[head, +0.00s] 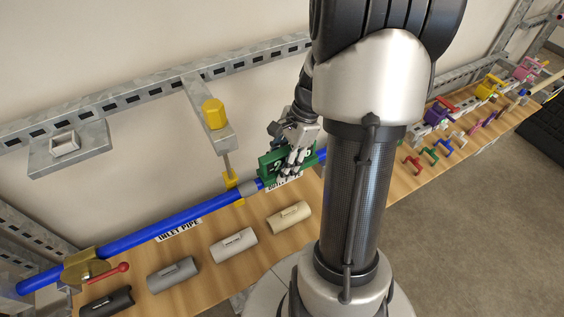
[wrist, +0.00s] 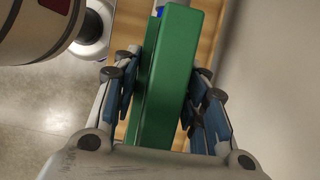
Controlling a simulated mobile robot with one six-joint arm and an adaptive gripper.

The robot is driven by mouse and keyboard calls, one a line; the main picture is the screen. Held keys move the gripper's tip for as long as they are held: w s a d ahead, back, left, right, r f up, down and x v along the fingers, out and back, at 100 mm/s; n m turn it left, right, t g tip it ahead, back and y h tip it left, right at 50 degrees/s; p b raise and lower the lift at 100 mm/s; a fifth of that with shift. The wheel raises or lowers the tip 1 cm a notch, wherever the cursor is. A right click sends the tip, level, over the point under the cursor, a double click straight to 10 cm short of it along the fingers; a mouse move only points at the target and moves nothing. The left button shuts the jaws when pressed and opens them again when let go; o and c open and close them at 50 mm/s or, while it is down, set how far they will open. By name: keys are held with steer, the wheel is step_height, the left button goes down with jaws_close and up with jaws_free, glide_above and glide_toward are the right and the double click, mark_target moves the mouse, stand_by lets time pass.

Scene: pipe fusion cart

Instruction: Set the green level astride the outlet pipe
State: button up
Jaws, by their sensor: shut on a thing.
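The green level (head: 270,164) is in my gripper (head: 297,158), at the blue outlet pipe (head: 321,154) right of the grey coupling. In the wrist view the green level (wrist: 168,85) fills the space between the fingers of my gripper (wrist: 160,100), which are shut on its two sides. The level's lower edge is at the pipe in the head view. I cannot tell whether it touches the pipe or sits astride it. A bit of blue pipe (wrist: 158,11) shows beyond the level in the wrist view. My arm hides the pipe further right.
The blue inlet pipe (head: 150,233) runs left to a brass valve with a red handle (head: 108,274). Several grey and cream sleeves (head: 233,245) lie on the wooden bench (head: 210,262). A yellow-capped bracket (head: 213,114) stands behind. Coloured fittings (head: 440,147) stand at the right.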

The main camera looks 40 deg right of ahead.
steer(key=o, duration=1.4)
steer(key=shift+c, duration=0.2)
steer(key=v, duration=1.2)
steer(key=shift+r, duration=0.1)
